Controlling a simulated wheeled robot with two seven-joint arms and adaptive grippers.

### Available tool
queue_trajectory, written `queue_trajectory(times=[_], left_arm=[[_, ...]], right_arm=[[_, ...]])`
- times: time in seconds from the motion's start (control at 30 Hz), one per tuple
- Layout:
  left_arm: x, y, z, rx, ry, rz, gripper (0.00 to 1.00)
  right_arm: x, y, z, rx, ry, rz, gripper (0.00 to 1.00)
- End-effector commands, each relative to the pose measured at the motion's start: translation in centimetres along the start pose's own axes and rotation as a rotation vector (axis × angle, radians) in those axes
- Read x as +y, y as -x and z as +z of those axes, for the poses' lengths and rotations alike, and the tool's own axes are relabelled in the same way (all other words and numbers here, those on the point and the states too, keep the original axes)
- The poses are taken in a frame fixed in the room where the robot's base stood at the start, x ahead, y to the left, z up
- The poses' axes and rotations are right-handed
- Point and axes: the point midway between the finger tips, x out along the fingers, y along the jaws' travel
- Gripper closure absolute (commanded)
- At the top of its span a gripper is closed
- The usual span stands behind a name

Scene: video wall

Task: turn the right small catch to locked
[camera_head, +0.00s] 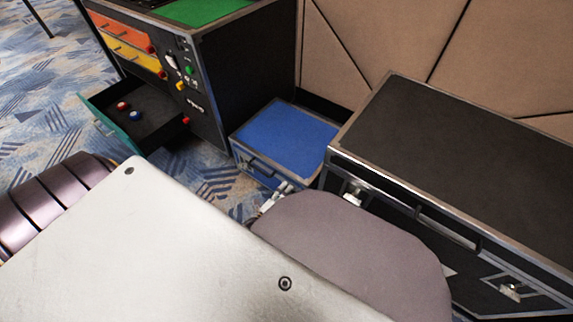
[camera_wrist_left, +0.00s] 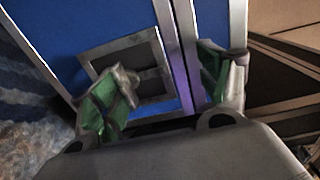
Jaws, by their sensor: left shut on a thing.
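The small blue case (camera_head: 285,135) stands on the carpet between the drawer cabinet and the large black case. My left gripper (camera_head: 268,203) is at its front, at the right small catch, mostly hidden by my own arm in the head view. In the left wrist view, my left gripper (camera_wrist_left: 167,88) has its green-padded fingers on either side of the catch area, shut on the catch. A grey-framed dark plate (camera_wrist_left: 150,80) on the blue front shows between the fingers. The catch's own handle is largely hidden, so its angle cannot be told. My right gripper is not in view.
The large black case (camera_head: 470,160) stands close on the right, with metal catches (camera_head: 510,291) on its front. The cabinet (camera_head: 245,75) on the left has an open teal drawer (camera_head: 98,122) holding red and blue buttons. A tan panelled wall (camera_head: 400,40) is behind.

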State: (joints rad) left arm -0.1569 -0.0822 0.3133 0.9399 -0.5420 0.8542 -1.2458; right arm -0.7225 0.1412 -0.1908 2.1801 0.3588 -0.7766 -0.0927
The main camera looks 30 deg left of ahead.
Motion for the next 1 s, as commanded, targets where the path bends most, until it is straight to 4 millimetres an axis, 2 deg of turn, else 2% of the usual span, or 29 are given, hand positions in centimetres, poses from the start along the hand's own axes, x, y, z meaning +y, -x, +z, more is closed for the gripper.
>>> queue_trajectory(times=[0.03, 0.4, 0.57, 0.67, 0.73, 0.77, 1.0], left_arm=[[-1.4, -0.4, 0.1, 0.003, -0.003, -0.032, 0.41], [-3.5, -0.5, 0.1, 0.004, -0.004, -0.033, 0.19], [-4.7, -0.6, 0.1, 0.004, -0.004, -0.036, 0.19], [-5.1, -0.6, 0.1, 0.006, -0.004, -0.033, 0.43], [-5.3, -0.5, 0.0, 0.006, -0.004, -0.029, 0.65], [-5.4, -0.5, 0.0, 0.006, -0.004, -0.028, 0.72], [-5.9, -0.3, -0.1, 0.005, -0.003, -0.022, 0.72]], right_arm=[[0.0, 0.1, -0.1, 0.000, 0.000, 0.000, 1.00], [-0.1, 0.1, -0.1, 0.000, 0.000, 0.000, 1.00], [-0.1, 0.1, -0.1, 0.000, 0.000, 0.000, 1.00], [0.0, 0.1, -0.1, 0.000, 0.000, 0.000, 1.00], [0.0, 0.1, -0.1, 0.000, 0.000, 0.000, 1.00], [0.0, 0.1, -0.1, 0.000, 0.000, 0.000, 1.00], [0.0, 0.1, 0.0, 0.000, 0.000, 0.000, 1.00]])
